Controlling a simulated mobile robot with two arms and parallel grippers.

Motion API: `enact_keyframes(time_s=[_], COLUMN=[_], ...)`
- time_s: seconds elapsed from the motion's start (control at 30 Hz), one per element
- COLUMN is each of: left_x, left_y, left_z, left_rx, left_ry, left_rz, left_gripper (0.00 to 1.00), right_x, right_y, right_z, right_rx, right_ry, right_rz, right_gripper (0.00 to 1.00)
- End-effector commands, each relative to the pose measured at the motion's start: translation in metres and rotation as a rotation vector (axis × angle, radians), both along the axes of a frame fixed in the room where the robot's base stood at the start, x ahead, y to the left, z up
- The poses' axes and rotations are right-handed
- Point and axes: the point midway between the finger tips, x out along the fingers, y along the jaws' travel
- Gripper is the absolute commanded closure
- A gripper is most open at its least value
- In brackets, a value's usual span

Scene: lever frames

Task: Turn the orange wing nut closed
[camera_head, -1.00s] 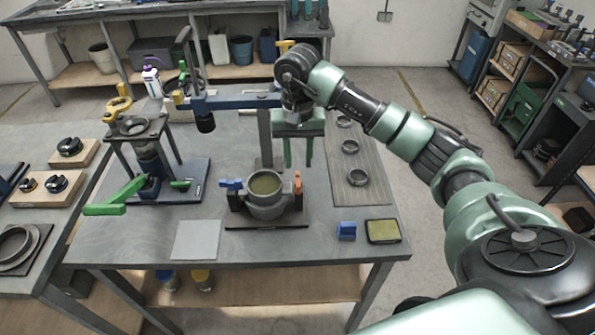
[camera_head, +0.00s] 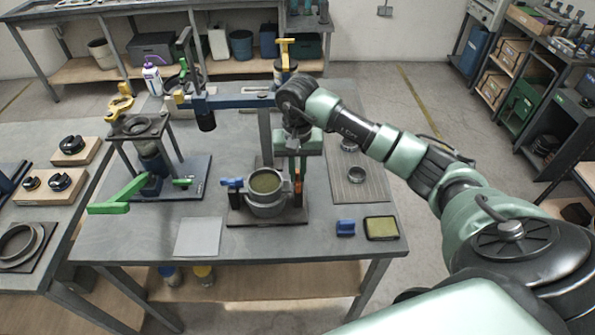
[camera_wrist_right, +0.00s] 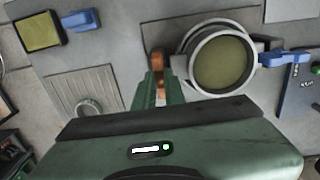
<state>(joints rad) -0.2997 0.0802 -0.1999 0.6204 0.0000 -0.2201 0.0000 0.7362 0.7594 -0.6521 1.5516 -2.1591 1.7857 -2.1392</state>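The orange wing nut (camera_head: 298,186) is on the right side of a round grey housing (camera_head: 267,208) with an olive-coloured inside. It also shows in the wrist view (camera_wrist_right: 157,63), standing between the fingers. A blue wing nut (camera_head: 232,183) sits on the housing's left side. My right gripper (camera_head: 297,176) points down over the orange wing nut with one finger on each side of it. In the wrist view its green fingers (camera_wrist_right: 159,90) look close against the nut, with no clear gap. The fingers partly hide the nut in the head view. My left gripper is not in view.
A small blue block (camera_head: 345,228) and a dark tray with an olive pad (camera_head: 381,228) lie right of the housing. A grey plate (camera_head: 198,237) lies front left. A stand with a green lever (camera_head: 110,207) is on the left, and a blue horizontal arm (camera_head: 235,102) stands behind.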

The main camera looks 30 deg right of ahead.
Motion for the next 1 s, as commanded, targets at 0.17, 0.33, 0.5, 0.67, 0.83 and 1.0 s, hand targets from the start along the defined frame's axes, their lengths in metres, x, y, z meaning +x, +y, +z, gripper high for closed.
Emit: enact_keyframes(time_s=[0.17,0.33,0.5,0.67,0.83,1.0], left_x=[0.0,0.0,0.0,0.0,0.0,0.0], left_y=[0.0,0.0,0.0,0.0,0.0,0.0], left_z=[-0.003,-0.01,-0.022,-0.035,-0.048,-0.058], left_rx=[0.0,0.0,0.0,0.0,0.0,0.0], left_ry=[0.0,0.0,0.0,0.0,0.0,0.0], left_rz=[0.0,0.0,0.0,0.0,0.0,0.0], left_gripper=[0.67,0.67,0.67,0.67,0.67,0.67], right_x=[0.0,0.0,0.0,0.001,0.0,0.0], right_y=[0.0,-0.001,-0.001,-0.001,-0.001,0.0], right_z=[0.0,-0.001,-0.002,-0.003,-0.002,-0.002], right_rx=[0.0,-0.001,-0.001,-0.001,-0.001,0.001], right_ry=[0.0,0.0,0.0,-0.002,-0.002,-0.002], right_rz=[-0.017,-0.077,-0.192,-0.336,-0.497,-0.659], right_gripper=[1.0,1.0,1.0,1.0,1.0,1.0])
